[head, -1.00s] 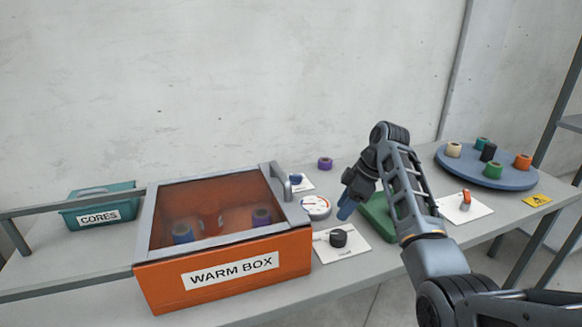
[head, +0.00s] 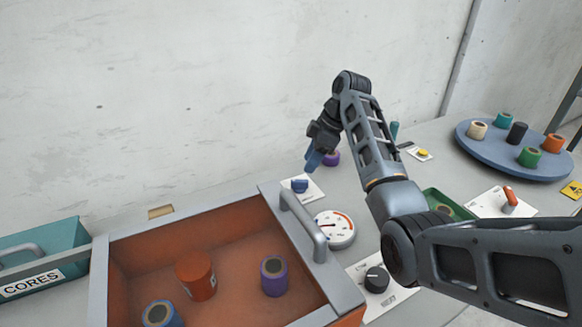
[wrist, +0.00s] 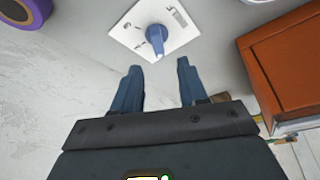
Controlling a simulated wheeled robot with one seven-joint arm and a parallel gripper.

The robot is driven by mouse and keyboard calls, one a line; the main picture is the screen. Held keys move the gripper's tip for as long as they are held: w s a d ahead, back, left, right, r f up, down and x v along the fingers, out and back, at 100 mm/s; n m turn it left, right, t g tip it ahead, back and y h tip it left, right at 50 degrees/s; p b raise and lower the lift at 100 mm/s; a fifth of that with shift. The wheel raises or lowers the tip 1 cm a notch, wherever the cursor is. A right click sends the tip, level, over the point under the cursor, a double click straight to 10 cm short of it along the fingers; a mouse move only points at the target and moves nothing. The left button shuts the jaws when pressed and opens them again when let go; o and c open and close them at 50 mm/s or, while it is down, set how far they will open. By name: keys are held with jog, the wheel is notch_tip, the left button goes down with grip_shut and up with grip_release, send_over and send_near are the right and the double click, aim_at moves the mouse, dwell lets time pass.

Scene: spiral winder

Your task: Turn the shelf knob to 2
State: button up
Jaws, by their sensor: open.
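A blue knob (head: 300,185) stands on a white plate (head: 312,193) behind the warm box's handle. In the wrist view the blue knob (wrist: 155,36) is just beyond my fingertips, on its white plate (wrist: 182,40) with small marks I cannot read. My gripper (head: 314,160) hangs above and behind this knob. In the wrist view my gripper (wrist: 158,70) is open and empty, its two blue fingers apart and not touching the knob. A black knob (head: 376,279) and an orange knob (head: 510,196) sit on other plates. I cannot read which is the shelf knob.
The orange warm box (head: 190,240) with its raised handle (head: 304,225) stands left of the knobs. A round gauge (head: 335,229) is beside the handle. A purple roll (head: 331,158) stands close behind my gripper. A blue turntable (head: 470,151) holds several rolls at right.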

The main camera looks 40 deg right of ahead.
aim_at(299, 181)
jog(key=x, duration=0.7)
jog(key=shift+w+f, duration=0.2)
jog(key=shift+f, duration=0.2)
jog(key=shift+c, duration=0.2)
grip_shut()
